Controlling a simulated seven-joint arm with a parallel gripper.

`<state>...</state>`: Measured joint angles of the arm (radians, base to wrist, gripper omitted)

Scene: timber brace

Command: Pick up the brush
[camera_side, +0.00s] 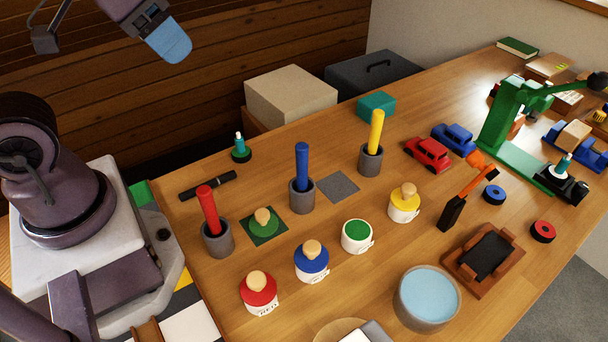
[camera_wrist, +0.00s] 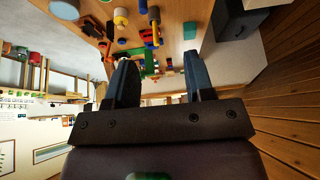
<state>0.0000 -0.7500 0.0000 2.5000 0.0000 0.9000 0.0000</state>
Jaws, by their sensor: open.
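No single thing is plainly marked as the brush. Three handle-like sticks stand upright in grey cups in the side view: a red stick (camera_side: 208,210), a blue stick (camera_side: 302,166) and a yellow stick (camera_side: 376,131). Their lower ends are hidden in the cups. An orange-and-black tool (camera_side: 469,189) stands tilted farther right and may also be a brush. My gripper (camera_side: 168,42) is high at the upper left, well away from all of these. In the wrist view its two dark fingers (camera_wrist: 160,65) are apart with nothing between them.
Red (camera_side: 259,294), blue (camera_side: 312,263) and yellow (camera_side: 404,204) pots and an open green pot (camera_side: 357,236) stand in front of the cups. A bowl of light-blue liquid (camera_side: 428,298) is near the front edge. A green stand (camera_side: 507,128) and toy cars crowd the right.

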